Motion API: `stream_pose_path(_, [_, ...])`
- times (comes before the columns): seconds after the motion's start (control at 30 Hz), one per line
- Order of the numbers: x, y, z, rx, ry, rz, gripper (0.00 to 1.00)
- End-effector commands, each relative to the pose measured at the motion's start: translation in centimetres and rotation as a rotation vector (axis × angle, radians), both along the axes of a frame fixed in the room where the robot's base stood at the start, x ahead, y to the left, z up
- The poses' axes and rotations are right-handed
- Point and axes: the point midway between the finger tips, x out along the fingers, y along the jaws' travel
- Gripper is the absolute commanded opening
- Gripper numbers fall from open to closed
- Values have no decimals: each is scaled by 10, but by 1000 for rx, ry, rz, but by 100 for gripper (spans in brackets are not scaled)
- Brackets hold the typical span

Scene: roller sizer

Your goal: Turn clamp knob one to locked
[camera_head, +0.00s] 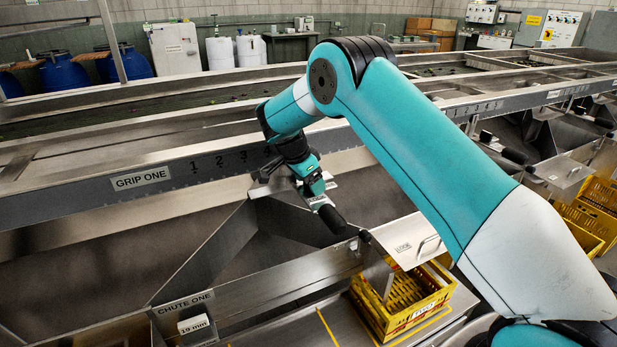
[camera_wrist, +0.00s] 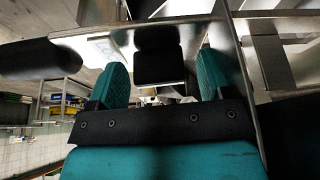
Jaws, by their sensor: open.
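A black cylindrical handle (camera_head: 332,219) lies just below my gripper. Metal chute walls (camera_head: 215,245) slope below the rail, above a plate labelled CHUTE ONE (camera_head: 184,304). A yellow crate (camera_head: 405,303) stands at lower centre. A metal edge (camera_wrist: 236,50) runs close beside the right finger.

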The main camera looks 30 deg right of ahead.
Motion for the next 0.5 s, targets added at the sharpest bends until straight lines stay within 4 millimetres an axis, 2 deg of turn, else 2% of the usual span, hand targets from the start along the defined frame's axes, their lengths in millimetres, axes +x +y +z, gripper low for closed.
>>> stream_pose_path(0.17, [0, 6, 12, 0, -3, 2, 74])
stream_pose_path(0.27, [-1, 13, 30, 1, -5, 2, 74])
stream_pose_path(0.5, [-3, 37, 89, 2, -5, 2, 74])
